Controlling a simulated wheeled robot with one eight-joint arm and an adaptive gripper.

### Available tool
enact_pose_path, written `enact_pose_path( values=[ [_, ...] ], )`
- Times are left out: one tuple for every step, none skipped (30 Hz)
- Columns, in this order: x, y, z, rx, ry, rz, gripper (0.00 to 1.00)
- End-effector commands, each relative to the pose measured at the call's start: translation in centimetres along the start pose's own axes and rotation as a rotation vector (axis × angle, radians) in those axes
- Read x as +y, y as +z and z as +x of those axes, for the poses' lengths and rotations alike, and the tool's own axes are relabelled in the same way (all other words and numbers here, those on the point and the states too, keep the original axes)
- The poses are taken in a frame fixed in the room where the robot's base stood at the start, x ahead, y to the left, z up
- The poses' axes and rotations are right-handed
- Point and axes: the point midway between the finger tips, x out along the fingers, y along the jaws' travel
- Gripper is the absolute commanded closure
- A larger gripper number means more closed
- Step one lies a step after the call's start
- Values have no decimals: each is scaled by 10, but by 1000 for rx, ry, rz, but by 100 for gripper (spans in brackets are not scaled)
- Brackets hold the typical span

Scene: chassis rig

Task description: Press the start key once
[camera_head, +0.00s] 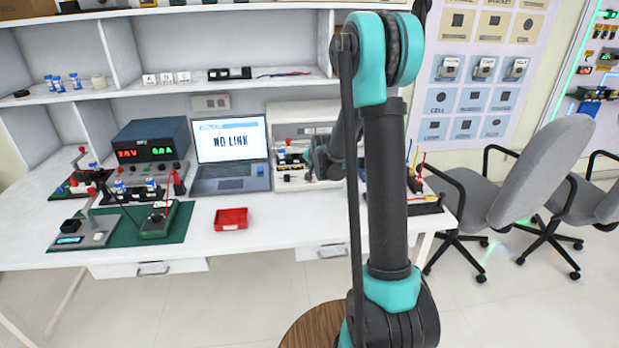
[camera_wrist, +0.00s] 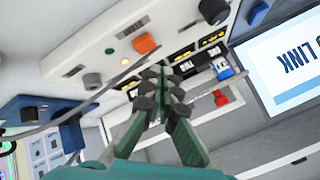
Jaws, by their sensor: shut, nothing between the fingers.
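The white chassis rig (camera_head: 300,112) stands at the back of the bench, right of the laptop, partly hidden by my arm. Its pale panel (camera_wrist: 172,20) fills the upper part of the wrist view. The labels are too small to read, so I cannot tell which control is the start key. My gripper (camera_wrist: 161,76) is shut and empty before the rig, below the orange button in the wrist view. In the head view my gripper (camera_head: 318,160) is at the rig's front, partly hidden.
The laptop (camera_head: 232,150) reads "NO LINK". A red tray (camera_head: 231,219) lies on the bench, with clear white surface around it. A power supply (camera_head: 150,142) and several fixtures stand at left. A dark rack with coloured tools (camera_head: 424,203) is right of my arm.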

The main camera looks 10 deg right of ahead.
Motion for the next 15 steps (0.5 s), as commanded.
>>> enact_pose_path(
  values=[
    [-2,-2,-4,0,0,0,100],
    [-4,-4,-6,0,0,0,100],
    [-6,-6,-8,0,0,0,100],
    [-7,-7,-10,0,0,0,100],
    [-8,-8,-12,0,0,0,100],
    [-10,-10,-14,0,0,0,100],
    [-12,-12,-16,0,0,0,100],
    [-13,-13,-18,0,0,0,100],
    [-14,-14,-21,0,0,0,100],
    [-16,-16,-22,0,0,0,100],
    [-17,-17,-23,0,0,0,100],
    [-18,-18,-25,0,0,0,100],
    [-18,-18,-26,0,0,0,100],
    [-19,-19,-27,0,0,0,100],
    [-19,-19,-27,0,0,0,100]
  ],
)
